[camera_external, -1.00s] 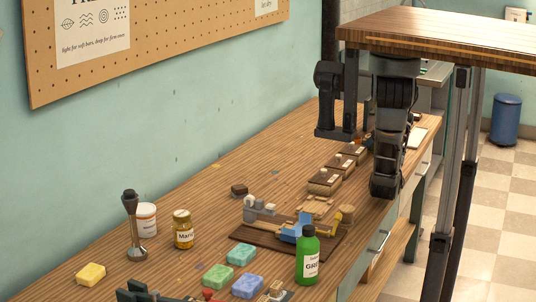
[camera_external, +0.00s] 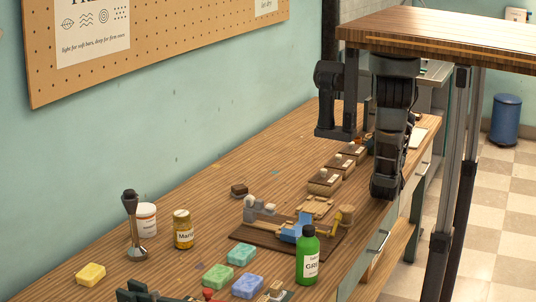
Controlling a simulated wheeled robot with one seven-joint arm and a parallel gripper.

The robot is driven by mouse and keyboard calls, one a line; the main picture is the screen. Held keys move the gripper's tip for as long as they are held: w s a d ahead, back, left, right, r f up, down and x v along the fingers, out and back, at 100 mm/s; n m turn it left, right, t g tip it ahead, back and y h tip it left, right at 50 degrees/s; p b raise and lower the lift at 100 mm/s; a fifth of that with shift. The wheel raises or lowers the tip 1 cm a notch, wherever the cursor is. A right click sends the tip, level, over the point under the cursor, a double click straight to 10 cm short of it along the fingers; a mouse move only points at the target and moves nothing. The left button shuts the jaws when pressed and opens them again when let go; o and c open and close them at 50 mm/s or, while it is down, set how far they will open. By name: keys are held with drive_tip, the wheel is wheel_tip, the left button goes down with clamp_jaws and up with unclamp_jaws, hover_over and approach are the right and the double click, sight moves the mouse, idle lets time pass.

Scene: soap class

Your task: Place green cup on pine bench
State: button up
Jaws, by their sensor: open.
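No green cup can be picked out in this view. A green bottle (camera_external: 307,262) with a black cap and a white label stands upright near the front edge of the long wooden bench (camera_external: 230,185). I cannot tell whether this is the pine bench. My dark arm (camera_external: 392,125) hangs over the far right part of the bench. Its links hide the area behind them, and my gripper's fingers cannot be made out.
A brown board (camera_external: 262,249) with wooden and blue tools lies beside the bottle. Coloured soap bars, an amber jar (camera_external: 183,230), a white tub (camera_external: 146,219) and wooden boxes (camera_external: 324,183) stand around. The bench's back left is mostly clear. A raised wooden top (camera_external: 450,35) is at upper right.

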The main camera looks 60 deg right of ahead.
drive_tip(key=v, duration=1)
drive_tip(key=shift+s+r, duration=0.25)
drive_tip(key=shift+s, duration=0.05)
